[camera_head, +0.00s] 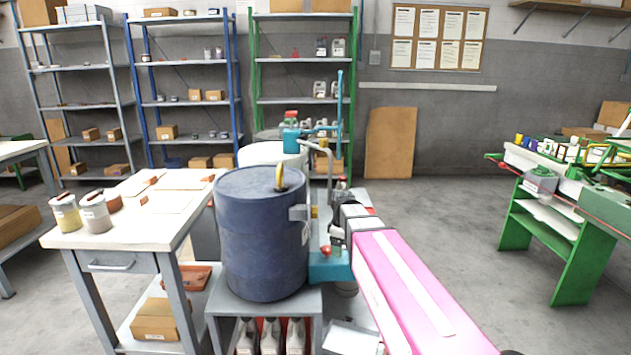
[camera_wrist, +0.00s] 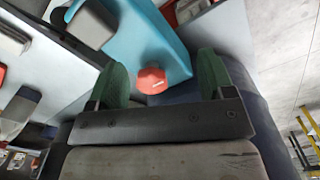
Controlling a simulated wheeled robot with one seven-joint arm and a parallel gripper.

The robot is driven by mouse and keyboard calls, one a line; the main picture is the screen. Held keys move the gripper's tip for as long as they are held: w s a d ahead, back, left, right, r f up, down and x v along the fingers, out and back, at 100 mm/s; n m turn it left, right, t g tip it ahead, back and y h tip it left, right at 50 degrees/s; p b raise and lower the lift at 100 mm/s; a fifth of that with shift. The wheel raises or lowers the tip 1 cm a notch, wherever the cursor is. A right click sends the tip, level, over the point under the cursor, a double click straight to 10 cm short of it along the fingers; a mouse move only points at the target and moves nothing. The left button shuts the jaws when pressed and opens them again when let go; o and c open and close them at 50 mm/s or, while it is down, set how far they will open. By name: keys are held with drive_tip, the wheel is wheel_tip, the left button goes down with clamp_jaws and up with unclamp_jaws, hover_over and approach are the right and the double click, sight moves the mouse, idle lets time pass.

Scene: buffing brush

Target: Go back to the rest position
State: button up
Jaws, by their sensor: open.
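In the wrist view my gripper (camera_wrist: 163,78) is open, with its two green-padded fingers spread apart. A red knob (camera_wrist: 150,80) on a teal machine part (camera_wrist: 145,35) shows between the fingers, and nothing is clearly held. I cannot tell whether a finger touches the knob. In the head view my arm reaches from the lower right toward the teal machine (camera_head: 330,268), beside a blue drum (camera_head: 262,240). The red knob also shows there (camera_head: 326,250). My fingertips are hard to make out in that view. No buffing brush can be clearly identified.
The blue drum stands on a grey stand (camera_head: 217,310) with bottles below, close left of my gripper. A white-topped table (camera_head: 140,222) with jars is further left. A green workbench (camera_head: 550,240) stands at the right. Open floor (camera_head: 450,230) lies between the machine and workbench.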

drive_tip(key=s+d+f+m, duration=0.4)
drive_tip(key=s+f+m, duration=0.1)
drive_tip(key=s+m, duration=0.1)
drive_tip(key=s+d+f+m, duration=0.5)
drive_tip(key=s+f+m, duration=0.1)
drive_tip(key=s, duration=0.2)
drive_tip(key=shift+s+f+m, duration=0.3)
drive_tip(key=shift+s+m, duration=0.1)
